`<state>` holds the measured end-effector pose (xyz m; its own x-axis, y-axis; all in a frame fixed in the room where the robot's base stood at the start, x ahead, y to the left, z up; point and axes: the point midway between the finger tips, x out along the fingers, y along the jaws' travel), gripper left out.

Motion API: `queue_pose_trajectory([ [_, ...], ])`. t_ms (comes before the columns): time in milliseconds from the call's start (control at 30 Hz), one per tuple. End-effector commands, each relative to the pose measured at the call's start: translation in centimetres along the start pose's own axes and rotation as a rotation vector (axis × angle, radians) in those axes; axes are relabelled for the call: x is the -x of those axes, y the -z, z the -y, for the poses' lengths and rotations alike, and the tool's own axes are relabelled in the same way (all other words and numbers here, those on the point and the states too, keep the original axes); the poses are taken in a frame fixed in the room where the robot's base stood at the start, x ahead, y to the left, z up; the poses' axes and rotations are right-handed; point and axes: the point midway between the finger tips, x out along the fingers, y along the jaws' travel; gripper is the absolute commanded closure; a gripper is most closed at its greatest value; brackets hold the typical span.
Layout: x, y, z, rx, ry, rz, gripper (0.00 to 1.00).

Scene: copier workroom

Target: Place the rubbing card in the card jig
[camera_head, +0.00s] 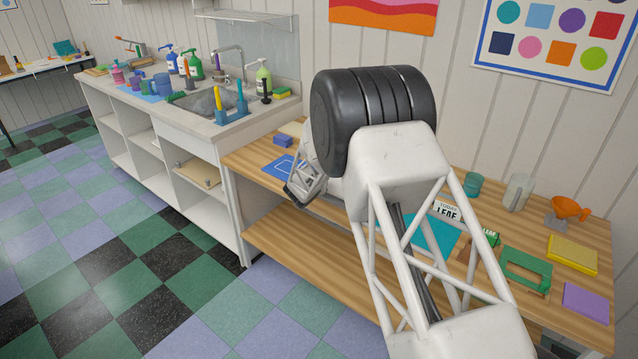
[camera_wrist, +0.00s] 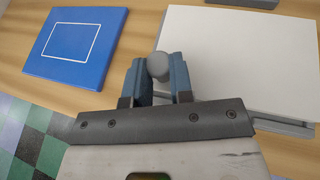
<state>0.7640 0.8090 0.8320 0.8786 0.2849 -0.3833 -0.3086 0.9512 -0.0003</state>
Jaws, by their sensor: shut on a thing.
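My gripper (camera_wrist: 159,78) has its two blue-grey fingers closed around a small grey round-topped piece (camera_wrist: 157,65). Its lower part is hidden between the fingers, and I cannot tell whether it belongs to the rubbing card. A blue board with a white rectangle outline (camera_wrist: 75,45) lies on the wooden bench left of the fingers; it also shows in the head view (camera_head: 280,168). A large white flat plate (camera_wrist: 245,60) lies right of the fingers. In the head view, my gripper (camera_head: 297,195) is low over the bench, partly hidden by my arm. I cannot tell which item is the jig.
A small blue block (camera_head: 283,140) lies behind the blue board. A sink counter (camera_head: 232,125) adjoins on the left.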

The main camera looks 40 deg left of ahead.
Motion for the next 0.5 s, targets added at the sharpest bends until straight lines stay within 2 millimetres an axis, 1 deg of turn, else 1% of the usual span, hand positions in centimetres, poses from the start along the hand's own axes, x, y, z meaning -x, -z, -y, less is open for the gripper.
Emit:
queue_pose_trajectory([
  [33, -0.2, 0.47, -0.01, 0.002, 0.0, 0.0, 1.0],
  [133, -0.41, 0.97, -0.02, 0.002, 0.0, 0.0, 1.0],
  [500, -0.48, 1.15, -0.01, 0.001, 0.0, 0.0, 1.0],
])
